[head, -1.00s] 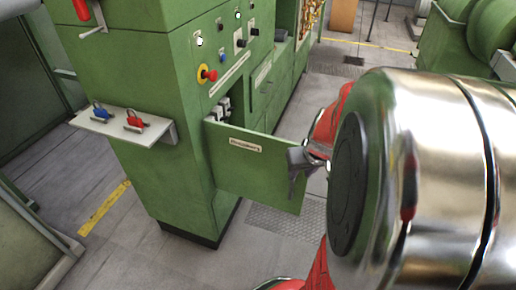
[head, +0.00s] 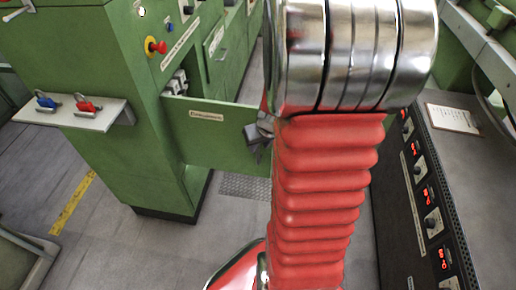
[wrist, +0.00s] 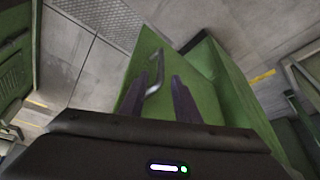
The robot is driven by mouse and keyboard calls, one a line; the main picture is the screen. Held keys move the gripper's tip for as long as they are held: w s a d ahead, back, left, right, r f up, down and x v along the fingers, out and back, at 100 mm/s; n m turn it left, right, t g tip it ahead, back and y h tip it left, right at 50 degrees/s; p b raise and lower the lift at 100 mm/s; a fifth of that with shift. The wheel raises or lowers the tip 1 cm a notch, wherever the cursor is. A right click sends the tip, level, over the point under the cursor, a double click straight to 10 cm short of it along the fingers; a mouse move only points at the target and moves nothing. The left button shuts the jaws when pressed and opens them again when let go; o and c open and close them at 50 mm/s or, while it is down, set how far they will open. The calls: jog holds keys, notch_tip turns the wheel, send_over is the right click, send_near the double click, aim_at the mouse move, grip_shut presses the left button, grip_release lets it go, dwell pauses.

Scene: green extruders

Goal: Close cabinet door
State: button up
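The green cabinet door (head: 212,130) stands open, swung out from the green cabinet (head: 150,160), with a small label on its face. My gripper (head: 262,130) is at the door's outer edge in the head view, partly hidden by my arm. In the wrist view the two dark fingers of my gripper (wrist: 158,98) are apart, on either side of a metal handle (wrist: 156,75) on the green door (wrist: 143,48). I cannot tell whether either finger touches the handle.
A shelf (head: 75,115) with a blue padlock (head: 45,101) and a red padlock (head: 87,104) juts out left of the door. A red emergency button (head: 156,47) is above it. A dark control panel (head: 425,190) stands at the right. Grey floor is clear below the door.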

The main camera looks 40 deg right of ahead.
aim_at(258, 149)
jog(key=shift+x, duration=2.6)
jog(key=shift+c, duration=0.2)
grip_shut()
jog(key=shift+d, duration=0.1)
jog(key=shift+w, duration=0.1)
